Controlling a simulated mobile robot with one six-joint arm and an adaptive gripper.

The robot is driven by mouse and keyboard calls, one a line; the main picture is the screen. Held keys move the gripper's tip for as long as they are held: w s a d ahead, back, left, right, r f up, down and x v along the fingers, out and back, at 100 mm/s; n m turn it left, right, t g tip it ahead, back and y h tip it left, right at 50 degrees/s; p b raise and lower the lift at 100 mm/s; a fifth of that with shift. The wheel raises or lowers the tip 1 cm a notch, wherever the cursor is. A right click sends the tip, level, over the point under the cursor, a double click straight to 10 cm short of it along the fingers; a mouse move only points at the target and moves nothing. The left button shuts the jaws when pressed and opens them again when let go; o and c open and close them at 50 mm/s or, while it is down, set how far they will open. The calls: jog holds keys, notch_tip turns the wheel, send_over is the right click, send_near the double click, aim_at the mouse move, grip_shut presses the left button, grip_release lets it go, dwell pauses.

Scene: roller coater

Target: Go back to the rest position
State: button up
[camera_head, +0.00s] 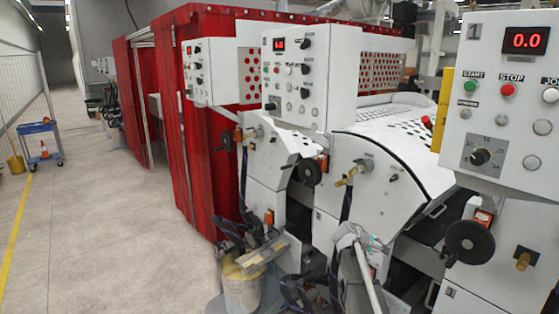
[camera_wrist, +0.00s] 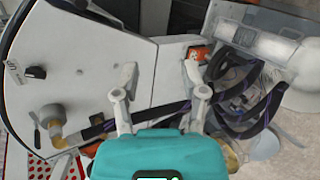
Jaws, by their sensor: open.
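My gripper (camera_wrist: 161,62) shows in the wrist view, with its teal body at the bottom edge and two grey fingers pointing up. The fingers are spread apart and nothing is held between them. Behind them is a white side panel (camera_wrist: 90,75) of a roller coater, with a black knob (camera_wrist: 36,72) and a brass valve (camera_wrist: 50,118) at left. I cannot tell how far the fingers are from the panel.
White coater units (camera_head: 395,150) with control boxes (camera_head: 310,70) and handwheels (camera_head: 469,242) fill the right side. A bucket (camera_head: 241,290) and dark hoses stand low in front. A red curtain (camera_head: 200,130) is behind. The floor at left (camera_head: 110,220) is clear up to a blue cart (camera_head: 40,128).

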jog(key=s+a+f+m+g+y+b, duration=0.1)
jog(key=s+a+f+m+y, duration=0.2)
jog(key=s, duration=0.7)
jog(key=s+a+f+m+g+y+b, duration=0.2)
jog(key=s+a+f, duration=0.3)
jog(key=s+a, duration=0.3)
jog(key=s+a+f+m+g+y+b, duration=0.1)
jog(key=s+a+f+y, duration=0.4)
jog(key=s, duration=0.6)
jog(key=a+m+g, duration=0.1)
jog(key=m, duration=0.1)
jog(key=shift+s+a+m, duration=0.25)
jog(key=shift+s+m, duration=0.05)
jog(key=shift+m, duration=0.1)
jog(key=shift+d, duration=0.15)
